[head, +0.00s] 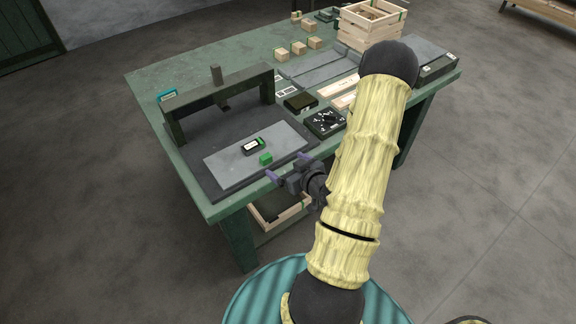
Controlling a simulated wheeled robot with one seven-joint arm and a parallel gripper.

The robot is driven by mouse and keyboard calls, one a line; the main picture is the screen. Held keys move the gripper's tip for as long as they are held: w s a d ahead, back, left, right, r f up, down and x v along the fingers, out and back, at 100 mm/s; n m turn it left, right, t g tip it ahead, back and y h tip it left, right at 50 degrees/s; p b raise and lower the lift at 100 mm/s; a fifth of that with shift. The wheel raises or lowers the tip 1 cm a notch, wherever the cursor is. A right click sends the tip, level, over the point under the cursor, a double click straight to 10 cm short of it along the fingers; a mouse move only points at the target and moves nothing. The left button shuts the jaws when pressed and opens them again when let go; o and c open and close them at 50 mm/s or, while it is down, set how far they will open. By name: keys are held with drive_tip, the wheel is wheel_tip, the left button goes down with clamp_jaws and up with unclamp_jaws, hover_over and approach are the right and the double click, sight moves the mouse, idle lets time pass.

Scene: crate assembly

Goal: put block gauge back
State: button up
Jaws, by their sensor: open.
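A small green block (266,159) lies on the light grey plate (225,165) on the green workbench. Close behind it is a dark device (252,147) with a white face and a green end. I cannot tell for sure which of these is the block gauge. My gripper (286,166) is open, with purple fingertips, at the near right edge of the plate. The green block is just beyond the fingertips to the left, and nothing shows between them.
A dark gantry frame (218,93) stands over the back of the plate. Black boxes (325,122), wooden blocks (298,48) and a slatted crate (371,27) occupy the bench's right and far parts. A wooden crate (281,216) sits underneath. The bench's left strip is mostly clear.

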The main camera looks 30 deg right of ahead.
drive_tip(key=shift+w+a, duration=0.1)
drive_tip(key=s+a+r+g, duration=0.4)
drive_tip(key=a+r+g, duration=0.1)
drive_tip(key=a, duration=0.4)
drive_tip(key=s+a+r+g, duration=0.5)
drive_tip(key=a+r+g, duration=0.1)
drive_tip(key=a, duration=0.3)
drive_tip(key=shift+a+r, duration=0.15)
drive_tip(key=shift+r, duration=0.65)
